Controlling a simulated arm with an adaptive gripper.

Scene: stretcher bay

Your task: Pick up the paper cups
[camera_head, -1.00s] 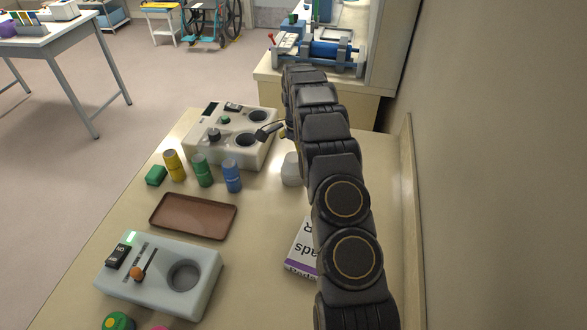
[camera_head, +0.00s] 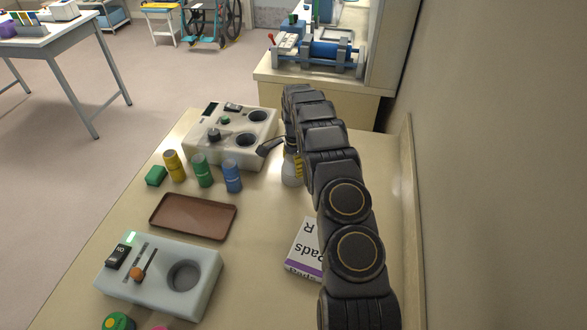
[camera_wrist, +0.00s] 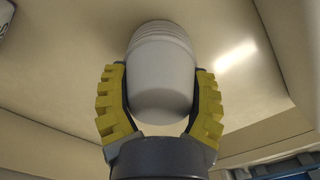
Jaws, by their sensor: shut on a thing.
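The white paper cups (camera_head: 291,172) stand as a stack on the table, right of the blue cylinder. In the wrist view the cups (camera_wrist: 160,75) fill the space between two yellow ribbed fingers, and stacked rims show at their far end. My gripper (camera_wrist: 160,100) is shut on the cups, with a finger on each side. In the head view my gripper (camera_head: 294,165) is at the cups and partly hidden by my arm. I cannot tell whether the cups touch the table.
A white device with two round wells (camera_head: 235,135) stands behind the cups. Yellow (camera_head: 174,165), green (camera_head: 202,171) and blue (camera_head: 232,176) cylinders stand to the left. A brown tray (camera_head: 193,232) and a box of pads (camera_head: 305,250) lie nearer. A wall bounds the right side.

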